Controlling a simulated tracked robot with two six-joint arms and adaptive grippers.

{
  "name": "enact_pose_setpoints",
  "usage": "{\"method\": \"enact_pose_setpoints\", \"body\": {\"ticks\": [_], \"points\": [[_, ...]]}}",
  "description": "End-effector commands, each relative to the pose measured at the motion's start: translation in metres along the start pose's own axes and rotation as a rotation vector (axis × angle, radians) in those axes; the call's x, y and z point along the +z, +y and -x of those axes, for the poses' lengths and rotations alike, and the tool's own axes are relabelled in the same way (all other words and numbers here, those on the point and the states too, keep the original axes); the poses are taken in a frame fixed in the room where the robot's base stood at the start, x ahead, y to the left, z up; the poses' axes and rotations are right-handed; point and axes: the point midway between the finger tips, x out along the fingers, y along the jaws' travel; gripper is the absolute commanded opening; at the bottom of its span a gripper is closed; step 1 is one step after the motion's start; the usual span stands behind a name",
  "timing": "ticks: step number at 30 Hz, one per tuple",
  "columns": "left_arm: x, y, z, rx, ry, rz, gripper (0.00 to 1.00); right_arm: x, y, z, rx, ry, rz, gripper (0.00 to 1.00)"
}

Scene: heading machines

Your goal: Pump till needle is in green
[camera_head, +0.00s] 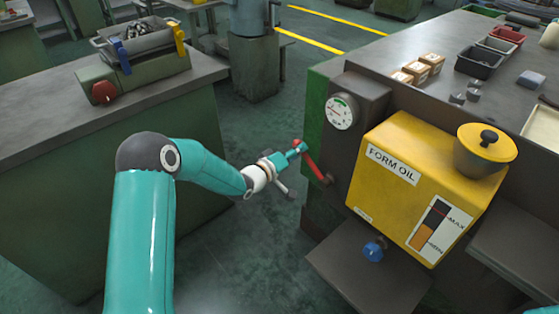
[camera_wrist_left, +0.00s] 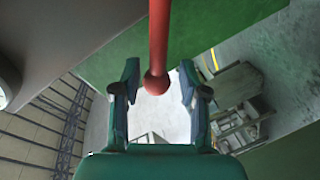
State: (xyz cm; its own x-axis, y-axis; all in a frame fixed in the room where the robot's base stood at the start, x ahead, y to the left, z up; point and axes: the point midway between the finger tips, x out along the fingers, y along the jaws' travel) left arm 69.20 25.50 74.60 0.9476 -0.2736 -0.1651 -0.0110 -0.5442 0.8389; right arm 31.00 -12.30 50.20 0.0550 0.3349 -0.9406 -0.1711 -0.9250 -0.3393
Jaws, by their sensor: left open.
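The red pump lever (camera_head: 314,166) sticks out from the side of the dark housing below the gauge. My left gripper (camera_head: 299,147) is at the lever's upper end. In the left wrist view the lever (camera_wrist_left: 159,40) comes down from the top, and its ball end (camera_wrist_left: 157,84) lies between the two spread fingers of the gripper (camera_wrist_left: 158,82), with gaps on both sides. The round white gauge (camera_head: 341,112) faces me above the lever and has a green arc; its needle is too small to read surely. My right gripper is not in view.
The yellow form oil tank (camera_head: 405,165) with its knobbed lid (camera_head: 486,148) stands right of the gauge. A blue knob (camera_head: 374,251) is below it. A bench (camera_head: 40,120) with a tray (camera_head: 140,42) is at left. Open floor lies between.

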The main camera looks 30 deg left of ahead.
Motion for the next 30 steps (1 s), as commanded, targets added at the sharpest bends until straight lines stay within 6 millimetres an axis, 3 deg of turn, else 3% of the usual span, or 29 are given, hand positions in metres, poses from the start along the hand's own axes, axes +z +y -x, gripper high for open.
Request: {"method": "enact_pose_setpoints", "body": {"ticks": [6, 13, 18, 30], "points": [[-0.002, 0.0, 0.046, -0.001, 0.004, 0.0, 0.43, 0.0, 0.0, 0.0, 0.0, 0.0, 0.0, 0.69], [-0.003, 0.0, 0.081, 0.001, 0.006, -0.001, 0.43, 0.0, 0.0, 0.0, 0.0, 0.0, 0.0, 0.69], [-0.003, 0.0, 0.091, 0.002, 0.005, -0.002, 0.43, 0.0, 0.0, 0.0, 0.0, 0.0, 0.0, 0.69], [-0.002, 0.0, 0.091, 0.002, 0.005, -0.001, 0.43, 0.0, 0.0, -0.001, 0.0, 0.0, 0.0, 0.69]]}}
